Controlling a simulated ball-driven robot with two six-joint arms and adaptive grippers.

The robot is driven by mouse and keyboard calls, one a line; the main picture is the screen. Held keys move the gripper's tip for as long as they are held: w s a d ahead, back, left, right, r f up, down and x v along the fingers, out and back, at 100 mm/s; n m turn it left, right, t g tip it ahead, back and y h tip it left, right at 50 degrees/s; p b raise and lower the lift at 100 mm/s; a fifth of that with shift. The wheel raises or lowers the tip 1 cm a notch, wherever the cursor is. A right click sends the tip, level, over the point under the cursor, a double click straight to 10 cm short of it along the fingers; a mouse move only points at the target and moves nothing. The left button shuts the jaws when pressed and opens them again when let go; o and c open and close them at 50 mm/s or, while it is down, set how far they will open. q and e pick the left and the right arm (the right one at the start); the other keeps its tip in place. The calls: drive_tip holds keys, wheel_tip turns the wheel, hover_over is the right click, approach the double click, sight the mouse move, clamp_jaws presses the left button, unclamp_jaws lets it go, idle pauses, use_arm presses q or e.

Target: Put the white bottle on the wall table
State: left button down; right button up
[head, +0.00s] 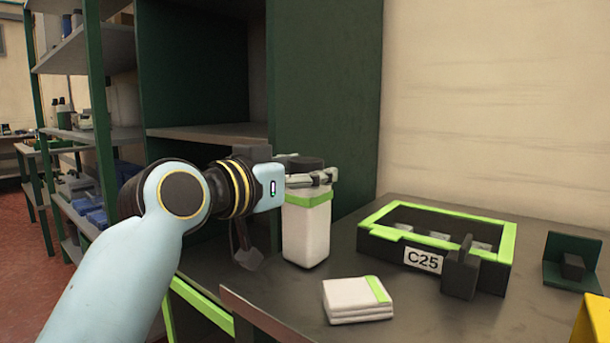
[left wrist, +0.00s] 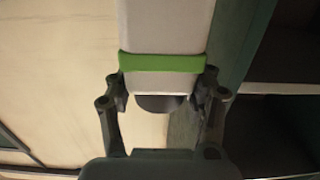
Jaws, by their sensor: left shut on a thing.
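The white bottle (head: 306,236) has a green band and a dark cap. It is upright at the near left edge of the dark wall table (head: 430,315); I cannot tell whether its base touches the top. My left gripper (head: 312,179) is shut on the bottle near its cap, coming in from the left. In the left wrist view the bottle (left wrist: 166,22) lies between the fingers (left wrist: 160,88), with the green band just beyond them. My right gripper is not in view.
A black crate with a green rim (head: 375,215), marked C25, stands on the table. A folded white cloth-like stack (head: 350,302) lies in front. A dark green holder (head: 571,262) and something yellow (head: 597,320) are at right. A dark green cabinet (head: 322,90) stands behind the bottle.

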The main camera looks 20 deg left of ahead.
use_arm(q)
drive_tip(key=c, duration=0.7)
unclamp_jaws()
drive_tip(key=shift+o, duration=1.2)
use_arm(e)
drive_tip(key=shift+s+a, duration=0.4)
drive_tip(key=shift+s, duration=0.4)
use_arm(q)
drive_tip(key=shift+r, duration=0.15)
drive_tip(key=shift+s+a, duration=0.15)
drive_tip(key=shift+s, duration=0.2)
drive_tip(key=p+v, duration=0.1)
drive_tip(key=v, duration=1)
drive_tip(key=shift+s+p, duration=0.15)
drive_tip(key=shift+p, duration=0.2)
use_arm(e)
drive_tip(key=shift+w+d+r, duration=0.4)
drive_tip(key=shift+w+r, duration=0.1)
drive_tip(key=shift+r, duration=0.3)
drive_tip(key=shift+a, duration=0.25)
